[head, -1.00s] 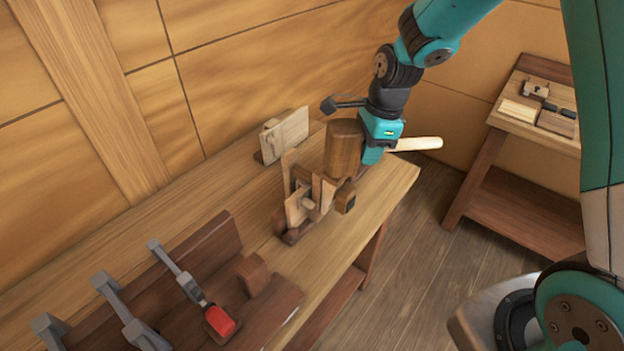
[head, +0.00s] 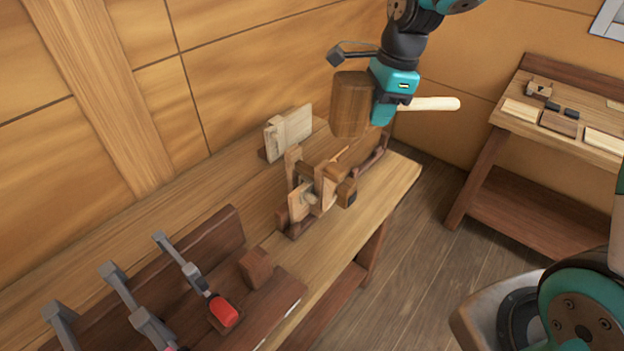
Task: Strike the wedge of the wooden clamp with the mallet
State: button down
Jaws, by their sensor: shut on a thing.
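My gripper (head: 385,106) is shut on the wooden mallet, holding it in the air above the far right part of the bench. The mallet's brown head (head: 350,106) is to the left of the jaws, and its pale handle (head: 432,104) sticks out to the right. The wooden clamp (head: 299,205) stands on the bench below and left of the mallet head, with a clear gap between them. A small brown block (head: 346,190) with a dark end juts from the clamp's right side. I cannot tell for sure which piece is the wedge.
A pale upright board (head: 288,134) stands behind the clamp. A dark rack with several grey metal clamps (head: 185,265), one with a red handle (head: 224,311), lies at the front left. A side table (head: 560,135) with small wooden pieces is at the right.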

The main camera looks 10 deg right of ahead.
jog(key=shift+w+f, duration=0.15)
jog(key=shift+f, duration=0.3)
jog(key=shift+w+f, duration=0.1)
jog(key=shift+w, duration=0.05)
notch_tip(320, 180, down, 3)
jog(key=shift+w+a+r+h+b, duration=0.1)
jog(key=shift+w+h+b, duration=0.05)
jog(key=shift+h+b, duration=0.25)
